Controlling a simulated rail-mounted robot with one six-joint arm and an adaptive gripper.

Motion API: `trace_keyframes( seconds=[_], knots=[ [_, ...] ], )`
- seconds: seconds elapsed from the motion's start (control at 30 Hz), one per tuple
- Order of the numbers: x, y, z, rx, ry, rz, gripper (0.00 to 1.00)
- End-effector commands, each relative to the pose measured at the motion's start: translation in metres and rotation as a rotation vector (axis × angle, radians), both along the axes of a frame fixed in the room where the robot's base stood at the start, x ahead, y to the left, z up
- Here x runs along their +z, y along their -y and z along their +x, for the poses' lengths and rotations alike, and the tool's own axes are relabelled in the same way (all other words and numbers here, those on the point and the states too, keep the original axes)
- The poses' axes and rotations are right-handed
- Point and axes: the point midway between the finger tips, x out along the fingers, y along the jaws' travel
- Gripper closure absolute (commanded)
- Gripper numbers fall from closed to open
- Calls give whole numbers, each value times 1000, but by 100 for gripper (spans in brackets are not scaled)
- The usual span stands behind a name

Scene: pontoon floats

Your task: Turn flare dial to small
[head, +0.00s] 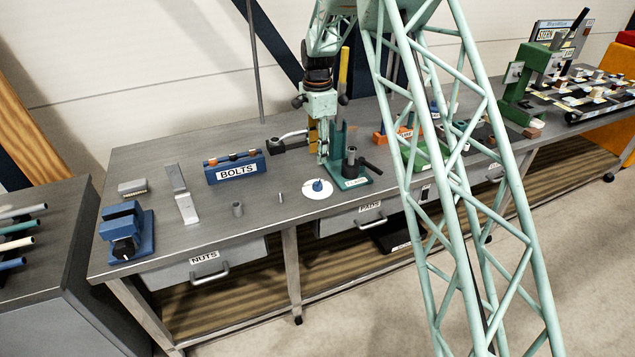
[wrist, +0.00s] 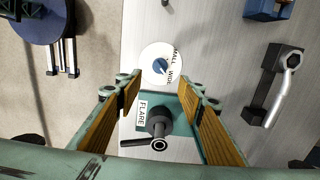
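The flare dial is a white disc (head: 318,189) with a blue knob in its middle, lying on the bench top near the front edge. In the wrist view the disc (wrist: 148,53) is ahead of the fingertips, with its blue knob (wrist: 161,66) near the picture's middle. Lettering for small and wide runs along the disc's right side; I cannot tell surely where the knob points. My gripper (wrist: 159,92) is open and empty, its wood-coloured pads apart. In the head view my gripper (head: 321,138) is above the green flare stand (head: 350,180), behind the dial, not touching the knob.
The flare stand's base carries a FLARE label and a dark post with a handle (wrist: 157,144), between the fingers in the wrist view. A blue BOLTS box (head: 235,170) and small metal pieces are left of the dial.

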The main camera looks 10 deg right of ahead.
Motion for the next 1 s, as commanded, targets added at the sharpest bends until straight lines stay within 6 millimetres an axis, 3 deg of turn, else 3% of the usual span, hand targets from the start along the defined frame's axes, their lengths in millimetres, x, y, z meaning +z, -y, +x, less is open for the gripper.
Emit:
trace_keyframes(
  seconds=[0.47, 1.0],
  knots=[
    [-17, 0, 0, 0, -1, 0, 65],
    [-85, 0, -1, 1, -1, 0, 65]
  ],
)
